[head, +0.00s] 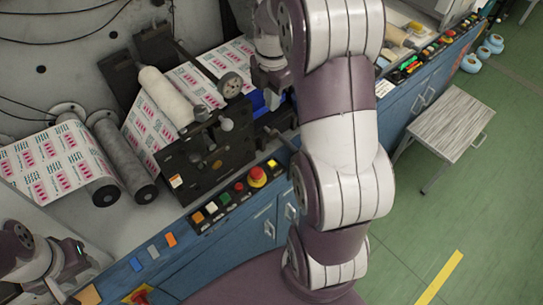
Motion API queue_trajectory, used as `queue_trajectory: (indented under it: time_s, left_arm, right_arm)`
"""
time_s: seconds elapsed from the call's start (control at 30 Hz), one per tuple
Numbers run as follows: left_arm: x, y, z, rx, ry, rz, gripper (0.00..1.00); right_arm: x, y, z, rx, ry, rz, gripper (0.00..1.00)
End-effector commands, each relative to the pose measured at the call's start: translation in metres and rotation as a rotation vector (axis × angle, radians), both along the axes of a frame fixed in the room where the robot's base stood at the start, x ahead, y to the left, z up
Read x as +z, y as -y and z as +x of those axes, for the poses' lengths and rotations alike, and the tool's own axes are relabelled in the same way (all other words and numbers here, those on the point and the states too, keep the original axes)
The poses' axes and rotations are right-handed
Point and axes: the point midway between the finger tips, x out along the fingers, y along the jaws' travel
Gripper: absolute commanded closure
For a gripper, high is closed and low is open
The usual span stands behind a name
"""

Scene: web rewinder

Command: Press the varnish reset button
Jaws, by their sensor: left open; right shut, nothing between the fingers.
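A second panel (432,53) with green, orange and red buttons is at the upper right. No label is readable, so I cannot tell which button is the varnish reset. My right gripper (273,92) is shut and empty beside the press unit, left of my arm, well above the near panel in the picture. My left gripper (82,268) is open and empty at the lower left, apart from the panels.
A printed web (58,163) runs over rollers beside a dark roller unit (205,160). My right arm hides the middle of the blue cabinet (226,243). A wooden-topped stool (452,120) and blue containers (471,63) stand on the green floor.

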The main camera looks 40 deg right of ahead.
Motion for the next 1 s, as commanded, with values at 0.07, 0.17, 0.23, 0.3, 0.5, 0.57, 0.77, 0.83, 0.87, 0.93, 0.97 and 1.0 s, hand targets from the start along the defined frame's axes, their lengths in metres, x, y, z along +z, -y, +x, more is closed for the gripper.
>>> queue_trajectory:
  time_s: [0.07,0.17,0.23,0.3,0.5,0.57,0.77,0.83,0.87,0.93,0.97,1.0]
  left_arm:
    - [-0.001,0.0,0.0,0.0,0.0,0.0,0.57]
    - [-0.01,0.0,0.0,0.0,0.0,0.0,0.57]
    - [-0.021,0.0,0.0,0.0,0.0,0.0,0.57]
    - [-0.036,0.0,0.0,0.0,0.0,0.0,0.57]
    - [-0.043,0.0,0.0,0.0,-0.001,0.0,0.57]
    - [-0.042,0.0,0.0,0.0,0.001,0.0,0.57]
    - [-0.039,0.0,0.0,0.0,0.0,0.0,0.57]
    - [-0.038,0.0,0.0,0.0,0.0,0.0,0.57]
    - [-0.037,0.0,0.0,0.0,0.0,0.0,0.57]
    - [-0.036,0.0,0.0,0.0,0.0,0.0,0.57]
    - [-0.036,0.0,0.0,0.0,0.0,0.0,0.57]
    - [-0.035,0.0,0.0,0.0,0.0,0.0,0.57]
  right_arm:
    - [-0.001,0.0,0.0,-0.001,0.0,0.0,1.0]
    - [-0.011,0.0,0.0,-0.001,0.0,0.0,1.0]
    - [-0.024,0.0,0.0,-0.001,-0.001,0.0,1.0]
    - [-0.039,0.0,0.0,-0.002,0.0,0.0,1.0]
    - [-0.073,0.0,0.0,-0.002,-0.003,0.002,1.0]
    - [-0.086,0.0,-0.001,-0.002,-0.004,0.002,1.0]
    - [-0.13,0.0,-0.001,-0.002,-0.004,0.002,1.0]
    - [-0.145,0.0,-0.001,-0.002,-0.004,0.002,1.0]
    - [-0.152,0.0,-0.001,-0.002,-0.004,0.002,1.0]
    - [-0.167,0.0,-0.001,-0.002,-0.003,0.001,1.0]
    - [-0.174,0.0,-0.001,-0.002,-0.004,0.002,1.0]
    - [-0.183,0.0,-0.001,-0.002,-0.003,0.002,1.0]
